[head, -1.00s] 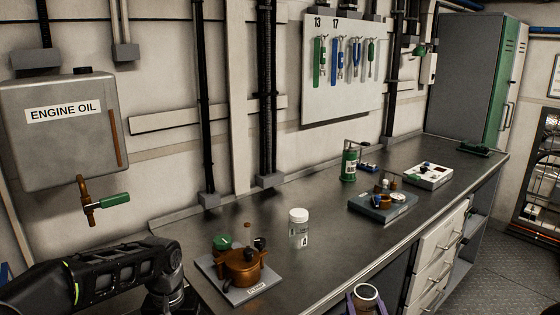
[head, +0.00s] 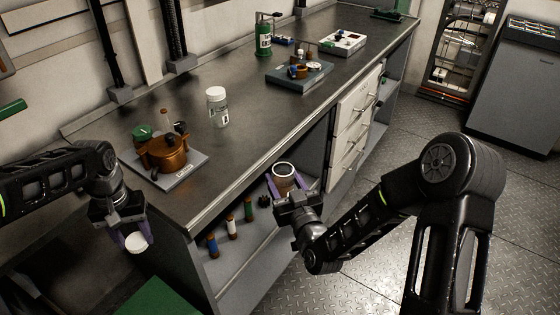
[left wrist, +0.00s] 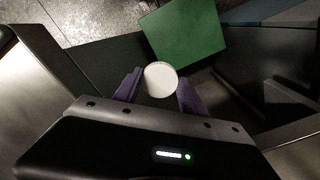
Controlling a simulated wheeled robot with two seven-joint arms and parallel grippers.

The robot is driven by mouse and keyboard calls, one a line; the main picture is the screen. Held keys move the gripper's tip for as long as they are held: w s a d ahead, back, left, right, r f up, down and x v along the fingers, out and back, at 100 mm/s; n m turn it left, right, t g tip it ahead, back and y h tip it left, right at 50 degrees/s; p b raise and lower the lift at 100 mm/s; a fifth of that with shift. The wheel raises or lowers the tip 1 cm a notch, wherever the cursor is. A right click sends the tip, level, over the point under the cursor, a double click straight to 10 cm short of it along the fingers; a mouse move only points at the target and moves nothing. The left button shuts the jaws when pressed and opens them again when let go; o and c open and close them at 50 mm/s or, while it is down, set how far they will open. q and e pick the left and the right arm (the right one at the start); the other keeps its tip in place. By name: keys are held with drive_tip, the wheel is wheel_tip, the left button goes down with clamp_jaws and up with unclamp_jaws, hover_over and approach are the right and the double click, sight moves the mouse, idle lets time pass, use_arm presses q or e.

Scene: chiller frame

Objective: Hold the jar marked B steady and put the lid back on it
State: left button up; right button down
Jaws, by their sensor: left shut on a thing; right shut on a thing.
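My left gripper (head: 137,240) is shut on a round white lid (head: 136,243), low in front of the bench's left end. The lid also shows between the purple fingers in the left wrist view (left wrist: 160,79). My right gripper (head: 287,182) is shut on an open jar (head: 284,170) with a pale rim and brownish inside. It holds the jar roughly upright in front of the bench, apart from the lid and to its right. No letter on this jar can be read. Another clear jar (head: 218,112) with a white lid on stands on the bench; its label is too small to read.
The dark bench (head: 250,130) has a raised metal front edge. A copper-coloured device (head: 165,152) on a plate stands near its left end. Several small bottles (head: 231,228) stand on the shelf below. A green surface (head: 155,300) lies below the lid.

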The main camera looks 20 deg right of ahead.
drive_tip(key=s+a+f+n+g+y, duration=0.2)
drive_tip(key=s+a+f+n+y, duration=0.1)
drive_tip(key=a, duration=0.4)
drive_tip(key=s+a+f+n+g+y, duration=0.2)
drive_tip(key=s+a+f+n+y, duration=0.1)
drive_tip(key=s+a+y, duration=0.3)
drive_tip(key=shift+s+a+n+y, duration=0.25)
drive_tip(key=shift+a+n+y, duration=0.15)
drive_tip(key=shift+n+y, duration=0.25)
use_arm(q)
drive_tip(key=shift+r, duration=0.1)
